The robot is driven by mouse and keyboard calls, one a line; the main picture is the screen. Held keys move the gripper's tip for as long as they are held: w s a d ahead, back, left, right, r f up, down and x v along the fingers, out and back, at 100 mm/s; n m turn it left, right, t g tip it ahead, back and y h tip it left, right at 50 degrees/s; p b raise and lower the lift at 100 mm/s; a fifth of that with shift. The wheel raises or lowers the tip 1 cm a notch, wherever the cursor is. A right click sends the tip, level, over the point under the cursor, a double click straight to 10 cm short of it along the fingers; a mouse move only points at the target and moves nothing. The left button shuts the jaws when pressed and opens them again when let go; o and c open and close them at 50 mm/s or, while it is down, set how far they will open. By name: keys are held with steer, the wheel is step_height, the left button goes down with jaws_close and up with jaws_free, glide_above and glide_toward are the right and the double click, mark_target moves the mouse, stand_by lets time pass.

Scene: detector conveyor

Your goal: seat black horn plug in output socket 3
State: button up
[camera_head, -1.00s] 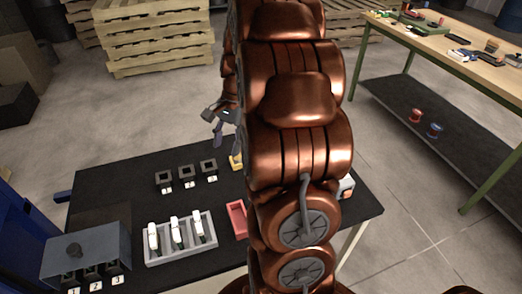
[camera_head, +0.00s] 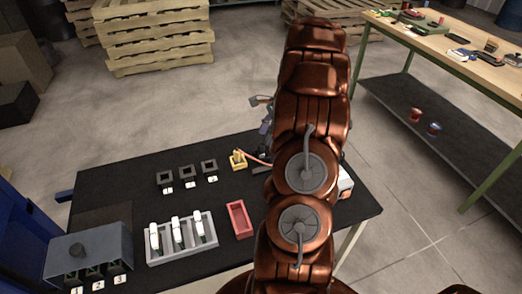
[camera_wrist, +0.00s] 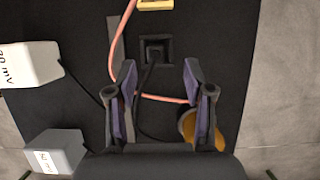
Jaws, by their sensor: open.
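In the head view my arm hides most of my gripper, and a dark piece (camera_head: 261,161) shows beside the arm. A grey box (camera_head: 88,250) at the front left has dark sockets in its front, labelled 1, 2 and 3. The socket labelled 3 (camera_head: 115,267) is its rightmost one.
Three black square frames (camera_head: 186,173) with labels stand behind a grey tray (camera_head: 181,253) of white pieces. A red tray (camera_head: 239,219) and a yellow piece (camera_head: 238,160) with an orange cable are nearby. In the wrist view the orange cable (camera_wrist: 160,98) crosses between my fingers.

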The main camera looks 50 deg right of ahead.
mark_target(262, 144)
steer(key=shift+a+f, duration=0.3)
steer(key=shift+f, duration=0.05)
steer(key=p+x, duration=0.2)
steer(key=x, duration=0.2)
steer(key=shift+a+f, duration=0.15)
steer(key=shift+c, duration=0.2)
jaws_close()
